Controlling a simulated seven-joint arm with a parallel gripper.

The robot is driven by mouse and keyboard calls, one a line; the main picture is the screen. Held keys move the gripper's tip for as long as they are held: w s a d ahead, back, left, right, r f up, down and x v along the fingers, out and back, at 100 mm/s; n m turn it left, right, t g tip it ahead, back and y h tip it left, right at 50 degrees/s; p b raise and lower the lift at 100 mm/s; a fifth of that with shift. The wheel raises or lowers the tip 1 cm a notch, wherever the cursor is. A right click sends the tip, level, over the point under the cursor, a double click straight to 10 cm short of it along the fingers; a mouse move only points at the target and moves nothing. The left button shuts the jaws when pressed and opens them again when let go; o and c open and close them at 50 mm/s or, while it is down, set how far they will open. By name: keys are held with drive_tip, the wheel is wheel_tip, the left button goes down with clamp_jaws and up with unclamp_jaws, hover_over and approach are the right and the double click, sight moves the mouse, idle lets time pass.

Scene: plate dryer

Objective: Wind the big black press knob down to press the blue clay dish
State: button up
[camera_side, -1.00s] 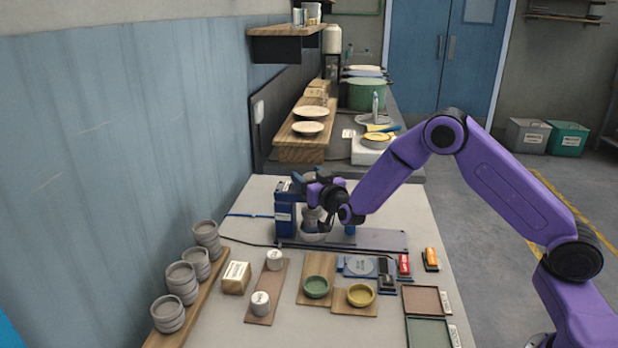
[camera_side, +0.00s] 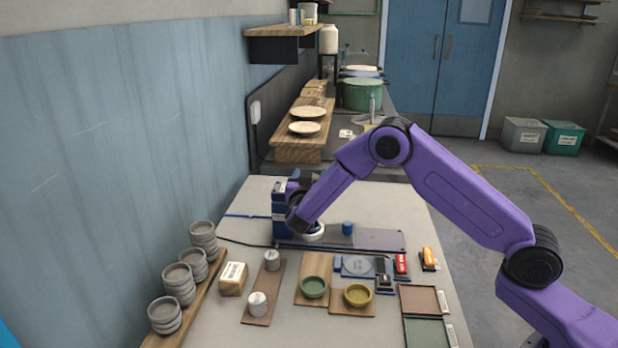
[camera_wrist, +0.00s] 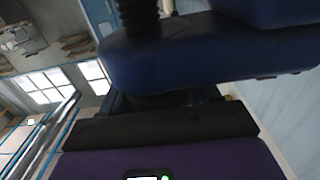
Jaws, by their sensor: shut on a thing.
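The blue press (camera_side: 280,213) stands at the back left of the table, and my arm covers most of its front. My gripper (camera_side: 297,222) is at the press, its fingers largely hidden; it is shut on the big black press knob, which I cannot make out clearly. A pale round piece (camera_side: 313,235) shows below the gripper at the press. The wrist view shows the blue press head (camera_wrist: 210,55) close up, with a black threaded screw (camera_wrist: 138,15) above it.
In front are a green dish (camera_side: 314,287), a yellow dish (camera_side: 357,295) and stacked grey bowls (camera_side: 165,316) at left. Table space behind the grey plate is clear.

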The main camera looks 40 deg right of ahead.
drive_tip(key=shift+g, duration=0.3)
drive_tip(key=o, duration=1)
drive_tip(key=shift+c, duration=0.2)
drive_tip(key=v, duration=1.7)
drive_tip(key=shift+a+f, duration=0.2)
drive_tip(key=shift+f, duration=0.05)
drive_tip(key=shift+s, duration=0.1)
